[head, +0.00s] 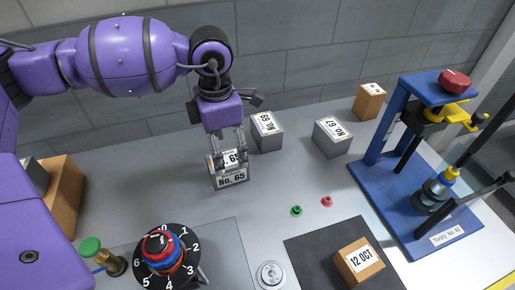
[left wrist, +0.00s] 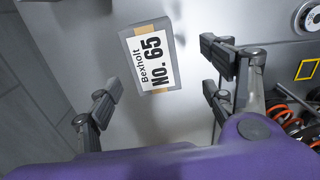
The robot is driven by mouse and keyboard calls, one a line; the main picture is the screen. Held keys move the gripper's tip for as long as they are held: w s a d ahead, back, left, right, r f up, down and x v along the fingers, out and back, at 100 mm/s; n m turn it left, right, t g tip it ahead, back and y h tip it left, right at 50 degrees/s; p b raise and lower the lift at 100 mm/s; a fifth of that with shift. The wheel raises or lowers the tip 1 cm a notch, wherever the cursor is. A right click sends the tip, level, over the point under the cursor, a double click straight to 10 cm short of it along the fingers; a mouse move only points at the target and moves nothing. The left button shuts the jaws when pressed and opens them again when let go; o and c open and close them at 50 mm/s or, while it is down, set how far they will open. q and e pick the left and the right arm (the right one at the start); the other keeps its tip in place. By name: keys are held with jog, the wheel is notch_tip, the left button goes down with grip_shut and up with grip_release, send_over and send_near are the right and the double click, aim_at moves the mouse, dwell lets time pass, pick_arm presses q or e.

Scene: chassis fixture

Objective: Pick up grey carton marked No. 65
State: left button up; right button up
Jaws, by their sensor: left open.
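The grey carton marked No. 65 (head: 231,180) stands on the grey table in the middle of the head view, its label facing the camera. In the left wrist view the carton (left wrist: 152,58) shows from above with the words "Bexholt No. 65" on its top label. My left gripper (head: 228,158) points down over the carton, and its fingers hide part of the top label in the head view. In the left wrist view the left gripper (left wrist: 160,78) is open, its fingers well apart on either side of the carton. My right gripper is not in view.
A blue press (head: 385,175) is at right, a numbered dial (head: 165,261) at front left. A brown carton (head: 358,262) sits on a dark mat (head: 308,243). A wall runs behind.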

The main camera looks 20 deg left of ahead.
aim_at(226, 159)
pick_arm(q)
jog(key=f, duration=0.5)
jog(key=w+f, duration=0.1)
jog(key=f, duration=0.1)
jog(key=shift+a+f+p, duration=0.15)
jog(key=shift+a+p, duration=0.05)
jog(key=shift+p, duration=0.15)
jog(key=c, duration=1.5)
